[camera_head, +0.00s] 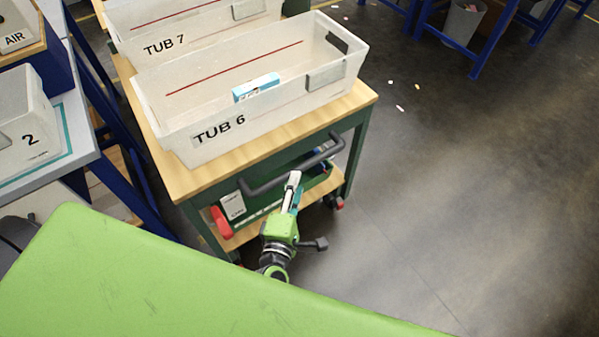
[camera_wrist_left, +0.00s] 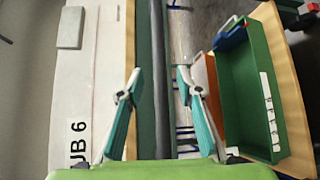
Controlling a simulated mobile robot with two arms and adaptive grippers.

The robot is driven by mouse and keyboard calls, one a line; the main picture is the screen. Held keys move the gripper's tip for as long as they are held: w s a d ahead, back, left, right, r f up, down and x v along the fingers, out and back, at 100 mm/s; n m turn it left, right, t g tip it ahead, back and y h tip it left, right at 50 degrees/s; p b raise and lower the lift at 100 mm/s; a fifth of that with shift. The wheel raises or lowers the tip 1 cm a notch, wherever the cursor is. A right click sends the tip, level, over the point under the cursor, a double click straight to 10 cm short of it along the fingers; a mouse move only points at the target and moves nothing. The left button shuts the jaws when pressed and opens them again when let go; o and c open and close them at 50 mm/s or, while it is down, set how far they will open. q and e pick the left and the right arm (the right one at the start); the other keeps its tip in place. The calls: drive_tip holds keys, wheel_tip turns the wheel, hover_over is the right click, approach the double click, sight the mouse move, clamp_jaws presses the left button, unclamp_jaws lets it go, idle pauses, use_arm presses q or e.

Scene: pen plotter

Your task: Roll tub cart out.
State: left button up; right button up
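The tub cart has a wooden top (camera_head: 366,97) on a green frame and carries TUB 6 (camera_head: 290,108) and TUB 7 (camera_head: 205,30). A dark grey handle bar (camera_head: 318,159) runs along its near side. My left gripper (camera_head: 294,180) is at the middle of this bar. In the left wrist view, the gripper (camera_wrist_left: 158,72) is open, and the bar (camera_wrist_left: 161,100) runs between its two teal-padded fingers with gaps on both sides. I cannot tell how deep the bar lies between them. My right gripper is not in view.
A green bin (camera_wrist_left: 245,90) stands on the cart's lower shelf, with a red item (camera_head: 220,222) beside it. A blue-framed bench with tub 2 (camera_head: 28,125) stands close on the left. Open grey floor (camera_head: 470,190) lies to the right, with small scraps (camera_head: 400,108) farther back.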

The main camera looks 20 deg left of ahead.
use_arm(q)
drive_tip(key=shift+s+d+r, duration=0.15)
drive_tip(key=shift+s+r, duration=0.05)
drive_tip(key=shift+s, duration=1)
drive_tip(key=shift+s+d+r, duration=0.1)
drive_tip(key=shift+s+r, duration=0.05)
drive_tip(key=shift+s, duration=1)
drive_tip(key=s+d+f+m+g+h, duration=0.1)
drive_tip(key=s+f+m+g, duration=0.3)
drive_tip(key=f, duration=0.6)
drive_tip(key=s+d+f+m+g+h, duration=0.1)
drive_tip(key=s+f+m+h, duration=0.1)
drive_tip(key=s+f+m, duration=0.6)
drive_tip(key=s+d+f+m+g+h, duration=0.1)
drive_tip(key=f+m+g, duration=0.2)
drive_tip(key=f, duration=0.8)
drive_tip(key=s+a+f+m+g+y, duration=0.1)
drive_tip(key=s+a+f+m+g, duration=0.2)
drive_tip(key=s+a+f, duration=0.3)
drive_tip(key=s+a+f+m+g+y, duration=0.1)
drive_tip(key=s+a+f+m+g, duration=0.3)
drive_tip(key=s, duration=1)
wheel_tip(320, 180, down, 3)
drive_tip(key=shift+s+a+f+m, duration=0.15)
drive_tip(key=shift+s+a+m, duration=0.2)
drive_tip(key=shift+a+m, duration=0.5)
drive_tip(key=shift+n, duration=0.25)
